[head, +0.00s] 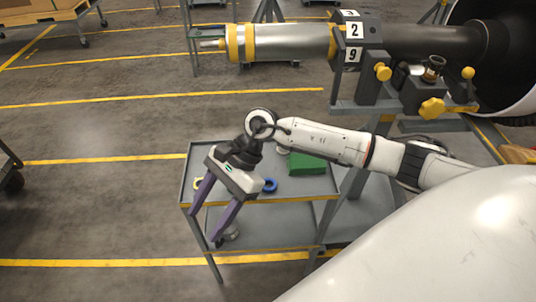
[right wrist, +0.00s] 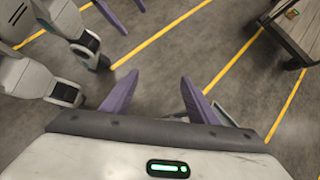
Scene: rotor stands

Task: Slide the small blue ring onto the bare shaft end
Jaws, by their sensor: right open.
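The small blue ring (head: 270,185) lies on the top of a grey cart, just right of my right gripper in the head view. My right gripper (head: 203,226) points down over the cart's left front, its purple fingers wide apart and empty. It also shows open in the right wrist view (right wrist: 158,108). The shaft (head: 285,43) is silver with yellow bands, lying level above the cart, and its thin bare end (head: 211,44) points left. Two purple fingers, apparently my left gripper (right wrist: 134,20), show apart at the top of the right wrist view.
A grey stand (head: 352,105) with yellow knobs holds the shaft. Open floor lies left of the cart.

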